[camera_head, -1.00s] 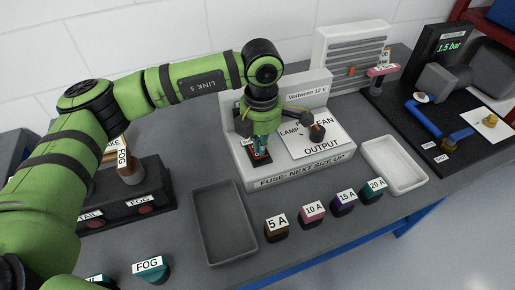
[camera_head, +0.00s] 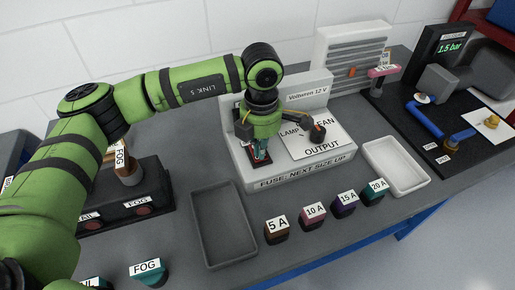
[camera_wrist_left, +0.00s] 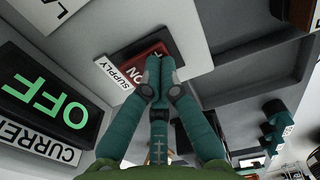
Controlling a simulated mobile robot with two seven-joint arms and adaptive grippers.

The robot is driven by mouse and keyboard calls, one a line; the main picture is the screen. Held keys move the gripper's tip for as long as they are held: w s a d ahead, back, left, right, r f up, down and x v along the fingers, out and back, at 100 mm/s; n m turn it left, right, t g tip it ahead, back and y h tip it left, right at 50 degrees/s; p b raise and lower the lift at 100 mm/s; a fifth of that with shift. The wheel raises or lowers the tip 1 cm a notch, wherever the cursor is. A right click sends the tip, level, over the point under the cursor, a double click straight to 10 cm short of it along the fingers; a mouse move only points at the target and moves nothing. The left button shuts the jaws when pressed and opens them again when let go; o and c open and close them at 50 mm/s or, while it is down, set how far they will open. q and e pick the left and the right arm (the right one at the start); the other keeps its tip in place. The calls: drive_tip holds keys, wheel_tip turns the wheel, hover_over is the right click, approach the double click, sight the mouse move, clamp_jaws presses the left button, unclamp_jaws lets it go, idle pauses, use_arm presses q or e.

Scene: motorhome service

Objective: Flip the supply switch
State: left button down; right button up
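The supply switch (camera_wrist_left: 140,52) is a red rocker in a dark frame beside a white SUPPLY label (camera_wrist_left: 118,73) in the left wrist view. Part of the word ON shows on it; the fingers hide the rest. My left gripper (camera_wrist_left: 158,64) is shut and empty, its teal fingertips together at the rocker; I cannot tell whether they touch it. In the head view, my left gripper (camera_head: 262,151) points down over the switch at the left of the grey Voltwron 12 V unit (camera_head: 302,175). A dark display (camera_wrist_left: 45,100) reads OFF in green, above CURRENT. My right gripper is not in view.
The OUTPUT panel (camera_head: 322,143) with LAMP and FAN markings lies right of the gripper. A grey tray (camera_head: 224,225), several labelled fuses (camera_head: 313,215) and a white tray (camera_head: 397,165) stand in front. A FOG/TAIL box (camera_head: 125,205) is at left.

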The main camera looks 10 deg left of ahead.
use_arm(q)
drive_tip(key=shift+r+p, duration=1.35)
drive_tip(key=shift+r, duration=2.1)
